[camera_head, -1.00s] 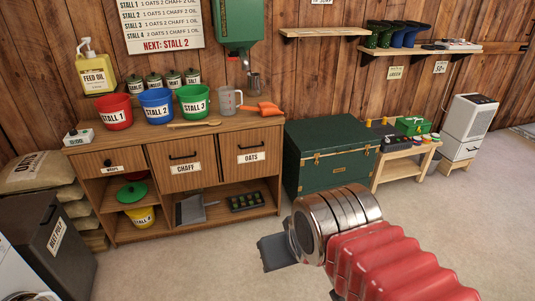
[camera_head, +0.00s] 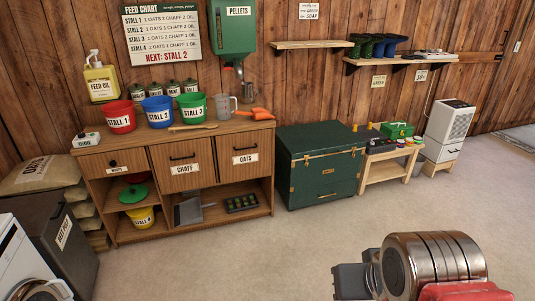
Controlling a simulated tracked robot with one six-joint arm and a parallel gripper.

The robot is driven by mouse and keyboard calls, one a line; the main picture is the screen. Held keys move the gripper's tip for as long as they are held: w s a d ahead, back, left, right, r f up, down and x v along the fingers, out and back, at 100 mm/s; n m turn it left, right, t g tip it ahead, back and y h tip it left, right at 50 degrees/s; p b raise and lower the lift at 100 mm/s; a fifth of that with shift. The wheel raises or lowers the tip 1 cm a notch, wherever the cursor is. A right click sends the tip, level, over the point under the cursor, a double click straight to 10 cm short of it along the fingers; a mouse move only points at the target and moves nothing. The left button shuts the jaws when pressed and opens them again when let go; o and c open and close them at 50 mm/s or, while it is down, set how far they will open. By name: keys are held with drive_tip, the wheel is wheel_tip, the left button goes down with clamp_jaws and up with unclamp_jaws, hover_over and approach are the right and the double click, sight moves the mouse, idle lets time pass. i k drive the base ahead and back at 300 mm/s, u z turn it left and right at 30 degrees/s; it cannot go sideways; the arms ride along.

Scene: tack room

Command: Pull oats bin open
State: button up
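The oats bin (camera_head: 245,162) is a brown wooden tip-out front at the upper right of the feed cabinet (camera_head: 196,219). It has a dark bar handle (camera_head: 245,149) near its top and a white OATS label. It looks shut, level with the chaff bin beside it. My gripper (camera_head: 350,281) is at the lower right, well apart from the cabinet, above the floor. Only its dark grey end shows beside the metal wrist, so I cannot tell whether its fingers are open or shut.
Red, blue and green buckets (camera_head: 192,108), a clear jug (camera_head: 227,105) and an orange scoop (camera_head: 256,113) stand on the cabinet top. A green trunk (camera_head: 322,165) stands to its right. The floor (camera_head: 230,260) in front is clear.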

sight(244, 155)
drive_tip(key=z, duration=0.15)
drive_tip(key=i, duration=2.15)
drive_tip(key=u, duration=0.85)
drive_tip(key=i, duration=0.6)
drive_tip(key=u, duration=0.75)
drive_tip(key=i, duration=0.55)
drive_tip(key=u, duration=0.3)
